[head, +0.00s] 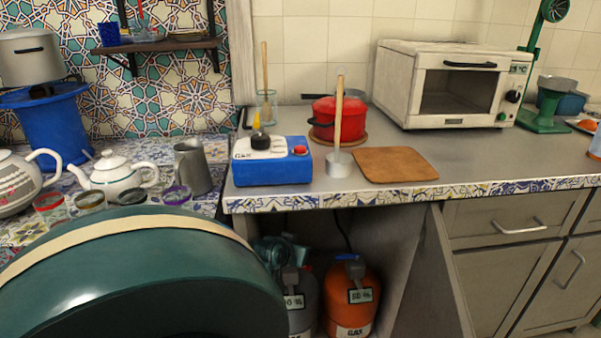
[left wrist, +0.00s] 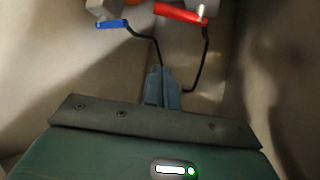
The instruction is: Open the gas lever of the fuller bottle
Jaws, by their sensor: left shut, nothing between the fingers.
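Two gas bottles stand in the open space under the counter in the head view: a grey one (head: 303,318) on the left and an orange one (head: 351,312) on the right. Each has a percentage label, too small to read surely. The orange bottle has a blue lever (head: 348,257) on top. My left gripper (left wrist: 162,88) is shut and empty in the left wrist view. A blue lever (left wrist: 112,24) and a red lever (left wrist: 180,12) show beyond it, apart from the fingers. In the head view my arm partly hides the grey bottle. My right gripper is out of view.
Black hoses (left wrist: 205,65) run near the levers. The counter edge (head: 400,196) lies above the bottles, and a grey slanted panel (head: 437,275) stands to their right. A blue burner box (head: 272,172) and a wooden board (head: 394,165) rest on the counter.

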